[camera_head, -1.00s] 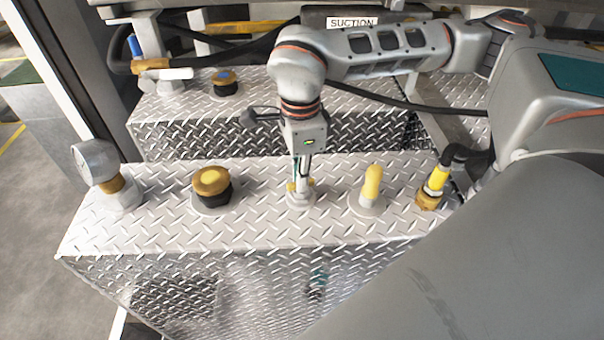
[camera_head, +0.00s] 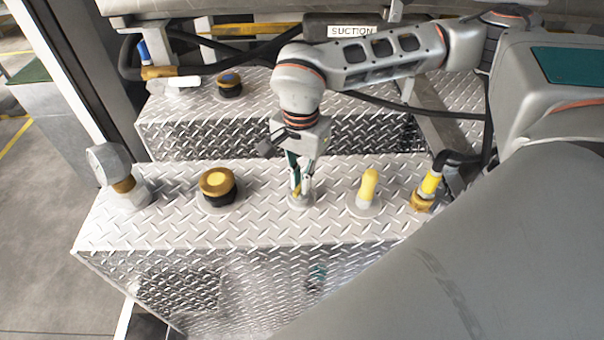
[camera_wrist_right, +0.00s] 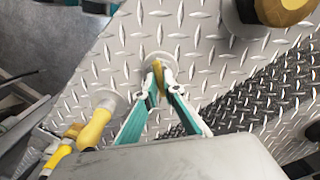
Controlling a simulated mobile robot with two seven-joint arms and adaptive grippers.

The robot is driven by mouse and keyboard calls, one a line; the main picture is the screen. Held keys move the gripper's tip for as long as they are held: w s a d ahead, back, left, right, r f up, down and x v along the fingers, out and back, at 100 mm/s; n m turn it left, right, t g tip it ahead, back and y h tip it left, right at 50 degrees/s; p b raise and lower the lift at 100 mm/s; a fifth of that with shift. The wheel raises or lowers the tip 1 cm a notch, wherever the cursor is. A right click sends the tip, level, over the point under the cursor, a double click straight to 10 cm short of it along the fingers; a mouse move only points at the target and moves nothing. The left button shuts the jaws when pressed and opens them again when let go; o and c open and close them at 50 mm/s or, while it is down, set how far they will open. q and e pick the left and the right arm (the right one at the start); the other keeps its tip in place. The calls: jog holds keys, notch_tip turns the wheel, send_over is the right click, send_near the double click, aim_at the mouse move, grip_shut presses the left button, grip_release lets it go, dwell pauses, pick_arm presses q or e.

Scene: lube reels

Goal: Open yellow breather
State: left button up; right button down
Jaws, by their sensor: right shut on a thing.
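The yellow breather (camera_head: 297,191) is a small fitting with a yellow handle on a pale round base, on top of the front diamond-plate box. In the right wrist view its yellow handle (camera_wrist_right: 158,76) stands between the fingertips. My right gripper (camera_head: 302,188) points down from above with its fingers closed in on this handle; it also shows in the right wrist view (camera_wrist_right: 157,84). The fingers partly hide the handle in the head view. My left gripper is not in view.
A yellow-and-black cap (camera_head: 217,185) stands left of the breather, a yellow rounded handle (camera_head: 368,185) right of it. A yellow hose fitting (camera_head: 428,187) is farther right, a grey capped pipe (camera_head: 122,176) at far left. A second box (camera_head: 190,125) lies behind.

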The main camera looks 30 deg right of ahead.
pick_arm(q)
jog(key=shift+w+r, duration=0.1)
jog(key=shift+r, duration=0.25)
pick_arm(e)
jog(key=shift+n, duration=0.5)
jog(key=n+p, duration=0.2)
jog(key=n, duration=0.1)
jog(key=shift+r, duration=0.2)
jog(key=n+p, duration=0.1)
jog(key=n, duration=0.1)
jog(key=shift+f+n, duration=0.15)
jog(key=shift+n, duration=0.15)
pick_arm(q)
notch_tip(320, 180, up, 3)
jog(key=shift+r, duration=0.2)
pick_arm(e)
jog(key=c, duration=2.1)
grip_release()
